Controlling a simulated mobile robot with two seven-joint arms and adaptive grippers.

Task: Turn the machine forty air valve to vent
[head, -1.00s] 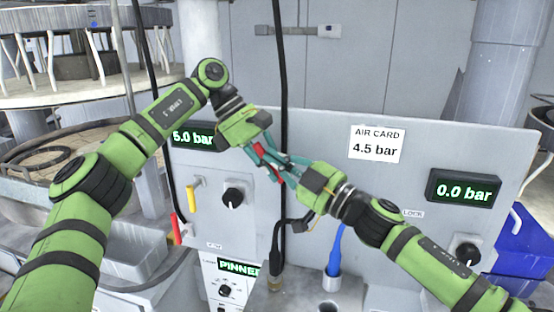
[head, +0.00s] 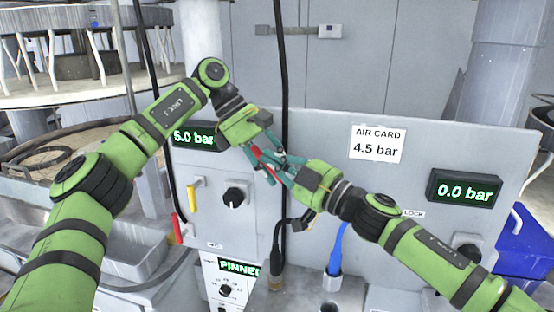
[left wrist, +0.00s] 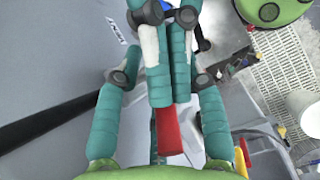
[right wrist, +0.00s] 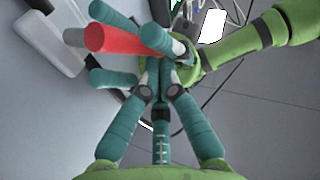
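A red bar (head: 267,168) is between my two grippers, in front of the grey panel. It also shows in the left wrist view (left wrist: 168,132) and right wrist view (right wrist: 108,38). My left gripper (head: 274,170) has its fingers spread along both sides of the bar. My right gripper (head: 277,164) crosses it, fingers drawn together on the bar; the exact contact is hidden. A black knob (head: 235,198) is on the left panel, below a 5.0 bar display (head: 193,137). Another knob (head: 466,244) is partly hidden behind my right arm, below a 0.0 bar display (head: 465,189). I cannot tell which is machine forty's valve.
A yellow handle (head: 192,196) and a red handle (head: 177,228) stick out at the panel's left. A card (head: 377,145) reads AIR CARD 4.5 bar. A black hose (head: 280,75) hangs behind the grippers. A display reads PINNED (head: 239,267).

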